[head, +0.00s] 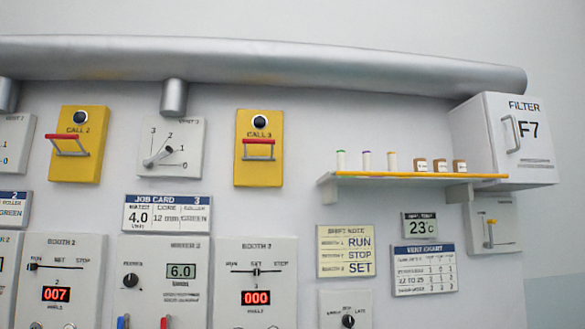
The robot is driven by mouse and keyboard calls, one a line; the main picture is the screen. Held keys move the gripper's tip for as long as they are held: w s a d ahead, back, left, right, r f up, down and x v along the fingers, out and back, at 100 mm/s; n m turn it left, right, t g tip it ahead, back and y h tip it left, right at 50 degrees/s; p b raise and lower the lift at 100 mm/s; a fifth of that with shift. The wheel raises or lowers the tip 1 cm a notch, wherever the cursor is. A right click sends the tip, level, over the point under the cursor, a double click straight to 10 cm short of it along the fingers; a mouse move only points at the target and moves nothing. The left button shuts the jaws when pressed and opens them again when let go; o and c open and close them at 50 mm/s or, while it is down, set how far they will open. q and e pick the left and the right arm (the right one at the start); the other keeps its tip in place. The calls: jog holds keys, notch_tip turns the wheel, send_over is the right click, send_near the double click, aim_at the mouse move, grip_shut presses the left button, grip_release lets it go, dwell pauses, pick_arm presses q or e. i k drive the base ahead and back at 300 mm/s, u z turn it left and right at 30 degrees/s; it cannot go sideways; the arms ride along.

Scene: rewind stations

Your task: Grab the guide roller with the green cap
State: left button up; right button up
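The guide roller with the green cap (341,161) stands upright on the wall shelf (400,182), leftmost in a row of three white rollers. Next to it are a roller with a purple cap (366,162) and a roller with an orange cap (391,163). The rollers are small in the head view and stand apart from each other. Neither of my grippers is in view.
The white filter box (505,140) closes off the shelf's right end. A silver pipe (300,62) runs above. A yellow call box (258,165) is left of the shelf. Control panels (255,250) are below left.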

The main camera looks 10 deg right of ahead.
aim_at(341, 155)
jog(key=u, duration=0.35)
jog(key=i, duration=0.9)
jog(key=z, duration=0.1)
